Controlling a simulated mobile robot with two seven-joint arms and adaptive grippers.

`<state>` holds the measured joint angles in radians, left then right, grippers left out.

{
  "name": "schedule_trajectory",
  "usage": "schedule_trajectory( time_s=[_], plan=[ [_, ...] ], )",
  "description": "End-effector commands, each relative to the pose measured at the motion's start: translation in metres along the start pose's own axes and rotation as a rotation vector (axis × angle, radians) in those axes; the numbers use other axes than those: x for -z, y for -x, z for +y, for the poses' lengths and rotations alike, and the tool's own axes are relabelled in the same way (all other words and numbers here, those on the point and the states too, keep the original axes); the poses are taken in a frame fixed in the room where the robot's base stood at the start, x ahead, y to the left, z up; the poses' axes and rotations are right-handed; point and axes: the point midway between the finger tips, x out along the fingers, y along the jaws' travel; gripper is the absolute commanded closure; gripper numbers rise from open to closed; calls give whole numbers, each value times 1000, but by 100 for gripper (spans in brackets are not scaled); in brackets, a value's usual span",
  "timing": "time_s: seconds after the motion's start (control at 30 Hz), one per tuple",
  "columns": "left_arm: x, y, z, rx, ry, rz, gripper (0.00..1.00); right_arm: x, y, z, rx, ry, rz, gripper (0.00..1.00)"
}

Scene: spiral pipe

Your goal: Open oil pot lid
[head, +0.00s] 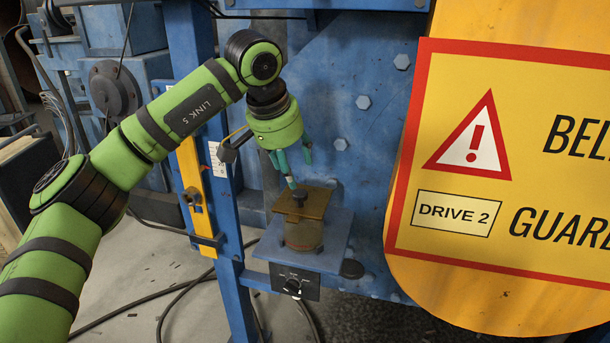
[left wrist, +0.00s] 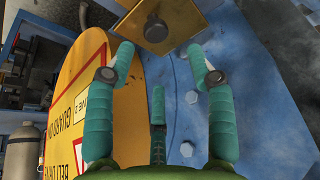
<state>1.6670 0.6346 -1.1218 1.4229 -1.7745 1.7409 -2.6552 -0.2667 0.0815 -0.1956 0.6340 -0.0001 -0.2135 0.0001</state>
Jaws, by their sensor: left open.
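The oil pot (head: 304,236) stands on a blue shelf (head: 338,236) in the head view. Its lid (head: 315,202) is a flat brownish-yellow plate with a dark knob (head: 300,194) on top, and it lies on the pot. In the left wrist view the lid (left wrist: 180,14) and its knob (left wrist: 156,32) show at the top, beyond the fingertips. My left gripper (head: 292,170), with teal fingers, is just above the lid. It is open in the left wrist view (left wrist: 168,55), with its fingers apart and nothing between them. My right gripper is not in view.
A yellow belt guard (head: 440,260) with a red-bordered warning sign fills the right side. A blue post (head: 230,265) stands left of the shelf. A small black control box (head: 295,283) hangs at the shelf's front. A bolted blue panel (head: 365,130) is behind.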

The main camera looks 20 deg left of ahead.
Motion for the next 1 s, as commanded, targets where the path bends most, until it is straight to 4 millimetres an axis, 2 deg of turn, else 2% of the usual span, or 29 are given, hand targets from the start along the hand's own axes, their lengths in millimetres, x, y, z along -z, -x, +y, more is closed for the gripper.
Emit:
schedule_trajectory(
  time_s=[0.2,0.33,0.5,0.7,0.8,0.87,0.9,0.93,1.0],
  plan=[
    [-1,-30,0,-1,0,-6,45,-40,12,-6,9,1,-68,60],
    [-1,-50,1,-2,0,-5,45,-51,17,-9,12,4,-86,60],
    [0,-64,1,-3,0,-2,45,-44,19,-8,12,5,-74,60],
    [0,-68,1,-2,0,-1,45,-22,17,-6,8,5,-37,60],
    [0,-68,1,-2,0,-1,45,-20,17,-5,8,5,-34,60],
    [0,-68,1,-2,0,-1,69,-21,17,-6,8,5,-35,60],
    [-1,-68,1,-2,0,-1,85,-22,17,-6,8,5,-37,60],
    [0,-68,1,-3,0,-1,97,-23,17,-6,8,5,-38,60],
    [0,-67,1,-2,1,0,100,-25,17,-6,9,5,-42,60]
  ],
)
